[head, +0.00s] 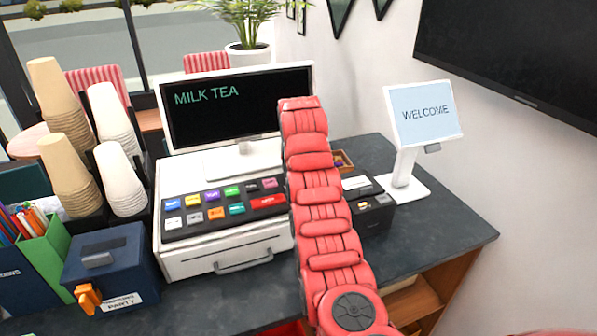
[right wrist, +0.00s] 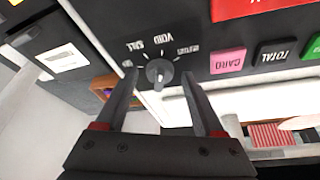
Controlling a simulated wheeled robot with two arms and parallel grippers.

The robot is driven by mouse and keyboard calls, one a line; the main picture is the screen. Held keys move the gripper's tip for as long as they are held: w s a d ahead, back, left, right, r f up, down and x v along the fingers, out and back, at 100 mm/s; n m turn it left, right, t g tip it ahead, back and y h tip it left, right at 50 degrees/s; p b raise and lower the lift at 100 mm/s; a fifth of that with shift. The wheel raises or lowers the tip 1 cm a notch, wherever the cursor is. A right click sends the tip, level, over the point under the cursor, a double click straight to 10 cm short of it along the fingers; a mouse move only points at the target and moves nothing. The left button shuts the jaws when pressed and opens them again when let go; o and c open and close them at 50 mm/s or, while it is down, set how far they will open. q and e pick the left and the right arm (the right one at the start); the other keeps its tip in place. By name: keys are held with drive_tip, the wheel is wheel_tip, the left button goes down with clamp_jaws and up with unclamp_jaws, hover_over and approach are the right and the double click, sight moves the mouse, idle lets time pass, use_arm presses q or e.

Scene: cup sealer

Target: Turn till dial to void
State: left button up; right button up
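The till (head: 225,232) stands on the dark counter, with rows of coloured keys and a screen reading MILK TEA. Its small round dial (right wrist: 159,73) shows in the right wrist view, with white labels around it, one reading VOID. The labels look upside down there, and I cannot tell which one the dial points to. My right gripper (right wrist: 158,73) is open, its two fingers on either side of the dial with visible gaps. In the head view my red arm covers the till's right side and hides the dial and gripper. My left gripper is not in view.
A white WELCOME display (head: 424,115) and a dark card machine (head: 370,208) stand right of the till. Stacked cups (head: 122,178), a dark blue box (head: 110,262) and a green pen holder (head: 45,255) crowd the left. The counter's right end (head: 455,228) is clear.

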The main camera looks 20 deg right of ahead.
drive_tip(key=shift+r, duration=0.1)
drive_tip(key=shift+s+r+b, duration=0.1)
drive_tip(key=shift+r+b, duration=0.2)
drive_tip(key=shift+r, duration=0.05)
drive_tip(key=p+v, duration=0.1)
drive_tip(key=v, duration=1.5)
drive_tip(key=shift+r, duration=0.25)
drive_tip(key=shift+s, duration=0.1)
